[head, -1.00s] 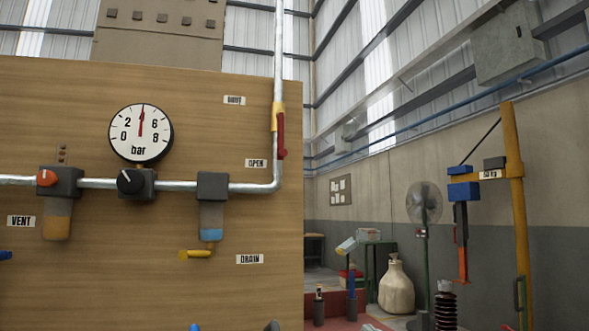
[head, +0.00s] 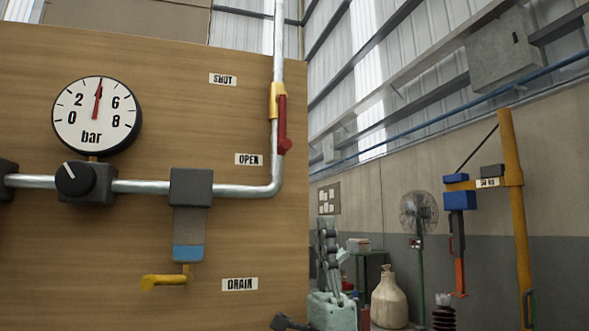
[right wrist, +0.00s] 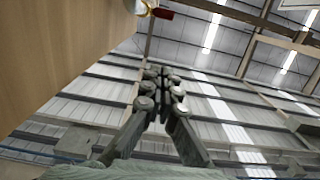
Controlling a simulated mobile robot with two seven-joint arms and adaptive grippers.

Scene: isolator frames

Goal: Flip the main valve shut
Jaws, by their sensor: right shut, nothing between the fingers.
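The main valve (head: 276,102) has a yellow body on the vertical pipe at the board's right edge. Its red lever (head: 283,125) hangs down along the pipe, its lower end near the OPEN label (head: 248,159). The SHUT label (head: 222,79) is higher up. My right gripper (head: 327,228) points up, below and to the right of the lever, apart from it and beside the board's edge. In the right wrist view its fingers (right wrist: 164,75) are together and empty; the red lever (right wrist: 162,13) shows at the top. My left gripper is not in view.
The wooden board (head: 130,240) also carries a pressure gauge (head: 97,116) reading between 2 and 6, a black knob (head: 76,182) and a yellow drain lever (head: 164,281). A fan (head: 418,213) and a yellow post (head: 514,215) stand behind, to the right. Space right of the lever is clear.

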